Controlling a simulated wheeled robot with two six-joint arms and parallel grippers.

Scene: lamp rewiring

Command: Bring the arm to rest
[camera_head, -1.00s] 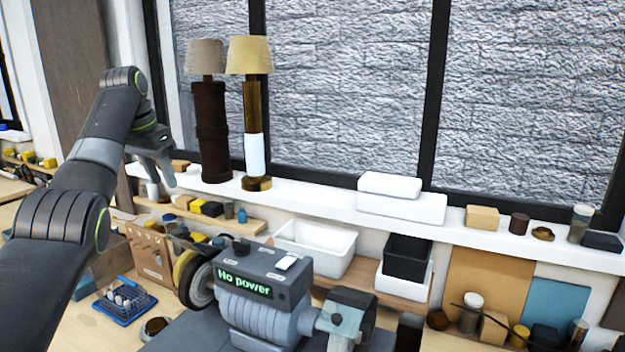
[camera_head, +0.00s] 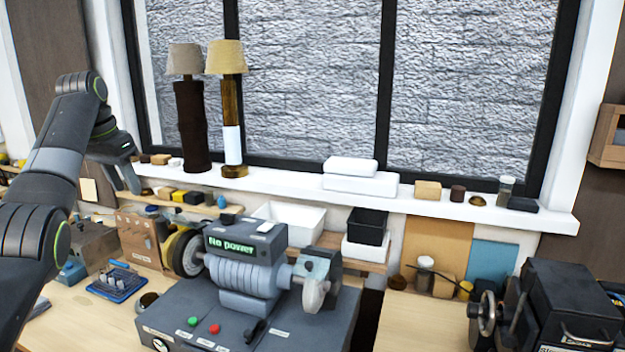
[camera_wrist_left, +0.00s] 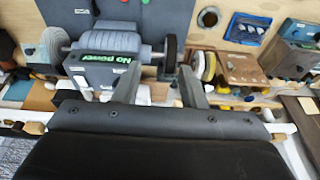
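My left arm comes in from the left in the head view, with its gripper (camera_head: 128,178) raised in front of the left end of the window sill. In the left wrist view the gripper's two fingers (camera_wrist_left: 160,85) stand apart with nothing between them, so it is open and empty. Behind them a grey bench grinder shows upside down, its display reading "No power". In the head view this grinder (camera_head: 240,270) stands on the bench to the right of my gripper, apart from it. My right gripper is not in view.
Two lamps, one dark (camera_head: 192,120) and one with a yellow shade (camera_head: 231,110), stand on the white sill (camera_head: 285,183). A blue tray (camera_head: 118,283) lies on the bench at left. A black machine (camera_head: 565,305) stands at the lower right. White boxes (camera_head: 362,183) rest on the sill.

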